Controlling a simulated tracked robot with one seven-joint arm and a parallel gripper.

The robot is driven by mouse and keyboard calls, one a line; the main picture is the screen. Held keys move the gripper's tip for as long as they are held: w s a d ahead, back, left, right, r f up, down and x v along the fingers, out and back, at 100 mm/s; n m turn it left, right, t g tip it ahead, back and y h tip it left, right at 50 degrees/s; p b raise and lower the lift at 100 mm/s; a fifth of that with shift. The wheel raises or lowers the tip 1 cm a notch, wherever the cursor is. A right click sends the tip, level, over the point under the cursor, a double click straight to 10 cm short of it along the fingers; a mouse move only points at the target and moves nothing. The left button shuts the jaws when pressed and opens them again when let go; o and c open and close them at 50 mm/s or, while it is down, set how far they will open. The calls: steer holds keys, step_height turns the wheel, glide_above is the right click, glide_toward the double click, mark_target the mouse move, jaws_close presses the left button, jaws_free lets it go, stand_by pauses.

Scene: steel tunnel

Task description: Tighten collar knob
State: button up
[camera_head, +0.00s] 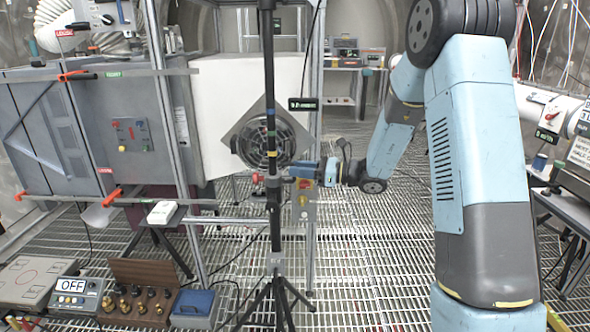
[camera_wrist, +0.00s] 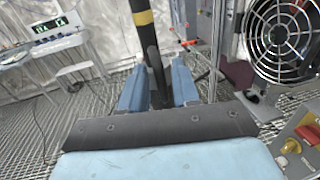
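A dark upright pole (camera_head: 270,95) with yellow and blue bands stands on a tripod in the middle of the head view. A dark collar (camera_head: 273,186) sits around it at about mid-height. My gripper (camera_head: 294,173) comes in from the right, level with the collar. In the wrist view, its two blue fingers (camera_wrist: 158,84) lie either side of a dark part at the pole (camera_wrist: 143,22). A dark grey lever-like piece (camera_wrist: 155,58) stands up between the fingertips; I cannot tell whether it is the knob. Whether the fingers touch anything is unclear.
A round fan (camera_head: 268,143) on a diamond-shaped plate is close behind the pole; it fills the upper right of the wrist view. A box with a red-and-yellow switch (camera_head: 303,200) is just below my gripper. Tripod legs (camera_head: 277,300) spread over the grated floor.

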steer(key=shift+x, duration=0.9)
jaws_close()
steer(key=shift+d, duration=0.1)
